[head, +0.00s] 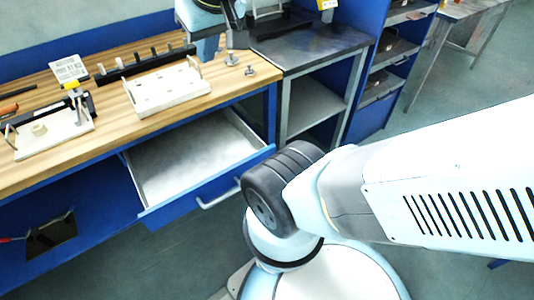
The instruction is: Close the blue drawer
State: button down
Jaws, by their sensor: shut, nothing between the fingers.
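The blue drawer (165,212) is pulled out from under the wooden workbench. Its pale grey inside looks empty. A light bar handle (218,198) is on its blue front, whose right end comes close to my arm in the picture. My arm crosses the right side and lower middle of the head view and covers part of the floor there. My gripper is not in view.
The workbench (50,165) carries a white tray (166,92), a small fixture (55,135) and tools. A dark-topped stand (310,48) and blue shelving (362,120) stand to the right. Bare floor (165,260) shows in front of the drawer.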

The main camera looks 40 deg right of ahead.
aim_at(175, 172)
jog(key=z, duration=0.9)
jog(key=k, duration=1.85)
jog(key=u, duration=1.15)
jog(key=i, duration=1)
jog(key=u, duration=0.05)
